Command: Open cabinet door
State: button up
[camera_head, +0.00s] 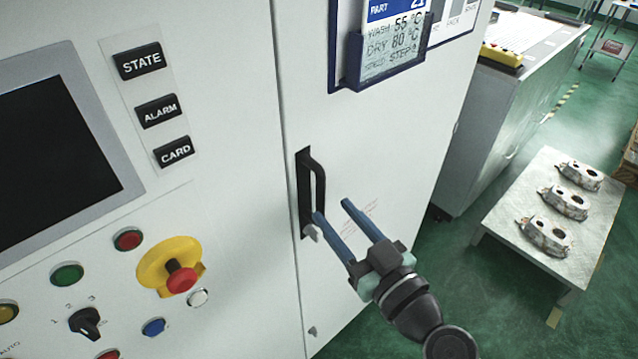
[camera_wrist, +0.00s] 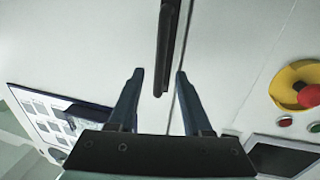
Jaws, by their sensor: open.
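The cabinet door (camera_head: 380,140) is a white panel to the right of the control panel, and it looks closed along its seam. Its black upright handle (camera_head: 318,185) sits near the door's left edge. My gripper (camera_head: 331,209) is open, with two blue-grey fingers pointing at the door near the lower part of the handle. In the wrist view the handle (camera_wrist: 166,50) stands just ahead of and between the open fingertips (camera_wrist: 159,73). Nothing is held. I cannot tell whether a finger touches the handle.
The control panel has a red emergency stop (camera_head: 182,278) on a yellow base, several buttons and a dark screen (camera_head: 55,150). A blue-framed holder (camera_head: 390,45) is on the door. A low table (camera_head: 545,215) with 3 castings stands at right on green floor.

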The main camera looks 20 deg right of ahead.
aim_at(323, 199)
jog(key=w, duration=0.2)
jog(key=w+p, duration=0.1)
jog(key=w+a, duration=0.1)
jog(key=w, duration=0.1)
jog(key=shift+w+p, duration=0.3)
jog(key=shift+c, duration=0.3)
jog(key=shift+d, duration=0.1)
grip_shut()
dwell(0.8)
